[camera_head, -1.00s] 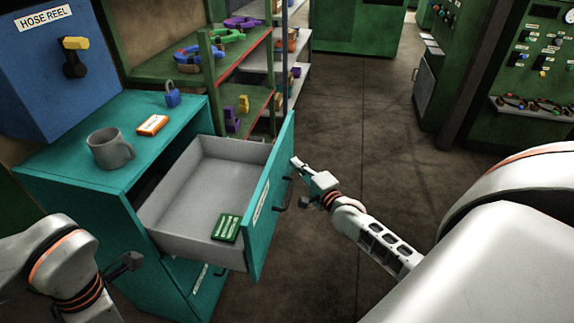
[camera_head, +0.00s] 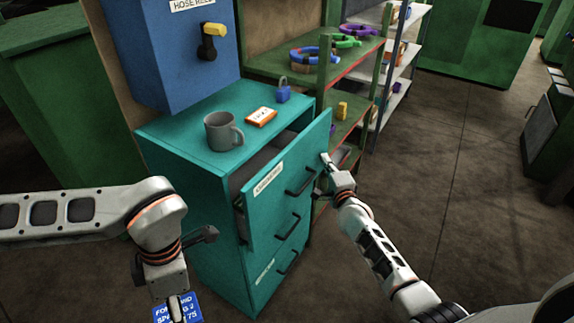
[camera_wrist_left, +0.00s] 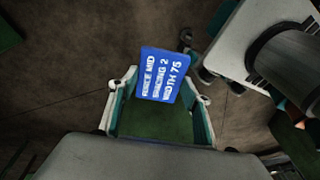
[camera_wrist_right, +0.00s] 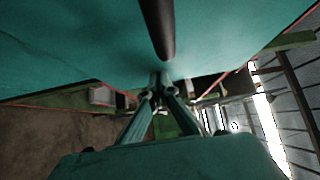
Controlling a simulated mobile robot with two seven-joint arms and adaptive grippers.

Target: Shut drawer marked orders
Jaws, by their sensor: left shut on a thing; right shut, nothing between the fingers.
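The teal cabinet (camera_head: 205,215) has a top drawer (camera_head: 262,208) that stands partly out, with a gap behind its front. The drawer front has a white label (camera_head: 268,178), too small to read surely, and a dark handle (camera_head: 300,181). My right gripper (camera_head: 325,165) is shut and empty, its tips at the front's right-hand part, beside the handle. In the right wrist view its fingertips (camera_wrist_right: 158,82) meet the teal front below the dark handle. My left gripper (camera_wrist_left: 157,95) is shut on a blue card (camera_wrist_left: 163,75) with white lettering, low in front of the cabinet.
A grey mug (camera_head: 220,132), an orange-and-white box (camera_head: 261,117) and a blue padlock (camera_head: 283,93) are on the cabinet top. A blue hose reel box (camera_head: 180,50) is behind. Shelves (camera_head: 350,70) stand behind right. The floor (camera_head: 470,180) to the right is clear.

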